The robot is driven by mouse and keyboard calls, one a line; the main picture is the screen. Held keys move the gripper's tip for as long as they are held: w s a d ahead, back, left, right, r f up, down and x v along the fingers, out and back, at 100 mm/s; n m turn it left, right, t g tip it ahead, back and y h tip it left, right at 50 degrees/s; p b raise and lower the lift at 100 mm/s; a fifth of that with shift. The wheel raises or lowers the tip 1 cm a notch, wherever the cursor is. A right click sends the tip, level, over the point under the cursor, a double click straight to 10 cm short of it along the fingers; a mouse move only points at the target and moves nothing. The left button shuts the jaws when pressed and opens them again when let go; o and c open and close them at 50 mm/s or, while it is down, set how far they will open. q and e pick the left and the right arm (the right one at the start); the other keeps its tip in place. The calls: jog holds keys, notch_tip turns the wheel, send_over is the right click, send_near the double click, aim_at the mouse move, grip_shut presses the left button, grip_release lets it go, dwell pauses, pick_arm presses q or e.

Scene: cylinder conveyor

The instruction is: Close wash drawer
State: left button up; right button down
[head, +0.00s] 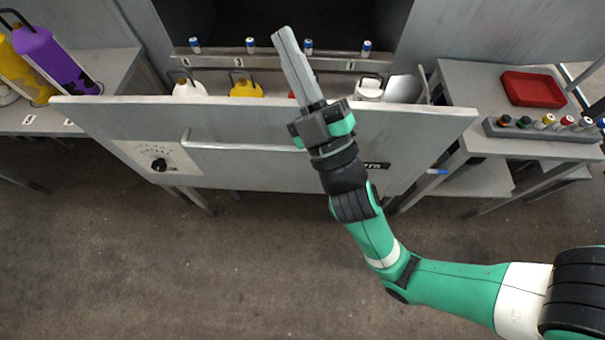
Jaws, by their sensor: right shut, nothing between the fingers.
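The wash drawer (250,168) is a wide grey drawer pulled out towards me, with a bar handle (235,147) and a black knob (159,165) on its front panel. Inside stand a white container (190,90), a yellow container (246,88) and another white container (369,90); a red thing is mostly hidden behind my gripper. My right gripper (284,35) is shut and empty. It reaches over the drawer's front panel, with its fingers pointing up the picture above the drawer's inside; I cannot tell whether it touches the panel. My left gripper is not in view.
A rail (270,60) with several blue-topped cylinders crosses behind the drawer. A right table holds a red tray (532,89) and a rack (545,133) of several coloured cylinders. Purple (50,60) and yellow bottles (20,75) stand at left. The floor in front is clear.

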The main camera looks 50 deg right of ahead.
pick_arm(q)
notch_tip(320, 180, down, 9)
jog(key=b, duration=0.7)
pick_arm(e)
jog(key=s+f+n+g+y, duration=0.2)
jog(key=s+f+n, duration=0.15)
jog(key=f, duration=0.95)
jog(key=s+a+f+n+g+y, duration=0.1)
jog(key=s+f+n+g, duration=0.25)
jog(key=f, duration=1.05)
jog(key=s+f+n+g+y, duration=0.25)
jog(key=s+f, duration=0.25)
jog(key=f, duration=0.8)
jog(key=t+p, duration=0.1)
jog(key=p, duration=0.3)
send_near(293, 162)
jog(key=w+a, duration=0.3)
jog(key=shift+n, duration=0.45)
jog(key=w+d, duration=0.1)
jog(key=w+d+p, duration=0.1)
jog(key=d, duration=0.1)
jog(key=shift+w+d, duration=0.15)
jog(key=shift+w, duration=0.1)
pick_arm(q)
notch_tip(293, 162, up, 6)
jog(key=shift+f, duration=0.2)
pick_arm(e)
jog(key=shift+w+d, duration=0.15)
jog(key=shift+d, duration=0.05)
